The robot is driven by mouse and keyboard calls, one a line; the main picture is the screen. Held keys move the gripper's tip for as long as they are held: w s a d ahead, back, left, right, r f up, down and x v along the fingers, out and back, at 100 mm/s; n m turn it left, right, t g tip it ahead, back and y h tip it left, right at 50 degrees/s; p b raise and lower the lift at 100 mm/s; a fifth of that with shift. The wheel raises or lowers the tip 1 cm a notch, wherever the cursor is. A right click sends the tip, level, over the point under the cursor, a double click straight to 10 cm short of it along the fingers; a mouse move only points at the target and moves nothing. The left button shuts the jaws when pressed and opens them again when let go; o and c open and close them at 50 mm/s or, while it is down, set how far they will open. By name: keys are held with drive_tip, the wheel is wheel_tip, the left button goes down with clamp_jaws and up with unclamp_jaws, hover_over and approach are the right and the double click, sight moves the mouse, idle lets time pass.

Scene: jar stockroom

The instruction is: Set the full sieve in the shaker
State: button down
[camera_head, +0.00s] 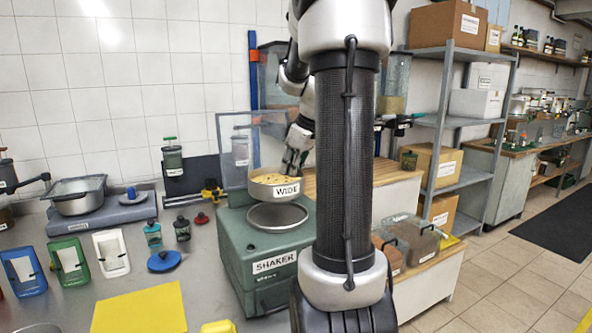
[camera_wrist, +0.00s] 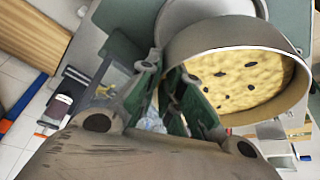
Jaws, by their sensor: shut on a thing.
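The full sieve (camera_head: 273,190) is a round pan labelled WIDE, with yellow contents heaped in it. My gripper (camera_head: 292,166) is shut on its rim at the right rear and holds it roughly level above the shaker. The green shaker (camera_head: 287,270) stands on the bench with a round metal seat (camera_head: 279,217) on top and a clear lid raised behind. A gap shows between sieve and seat. In the wrist view the sieve (camera_wrist: 228,37) shows dark specks in its yellow contents, and my gripper's fingers (camera_wrist: 174,85) are at its edge. The exact grip contact is partly hidden.
A scale (camera_head: 100,213) with a metal pan stands at the left. Lidded bins (camera_head: 405,238) and a grey shelf rack (camera_head: 447,130) stand right of my arm.

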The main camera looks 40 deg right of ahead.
drive_tip(key=shift+w+d+f, duration=0.1)
drive_tip(key=shift+d+f, duration=0.05)
drive_tip(key=shift+f, duration=1.6)
drive_tip(key=shift+d+f, duration=0.1)
drive_tip(key=shift+f, duration=1.65)
drive_tip(key=shift+f, duration=0.4)
drive_tip(key=c, duration=1.9)
unclamp_jaws()
drive_tip(key=v, duration=1.1)
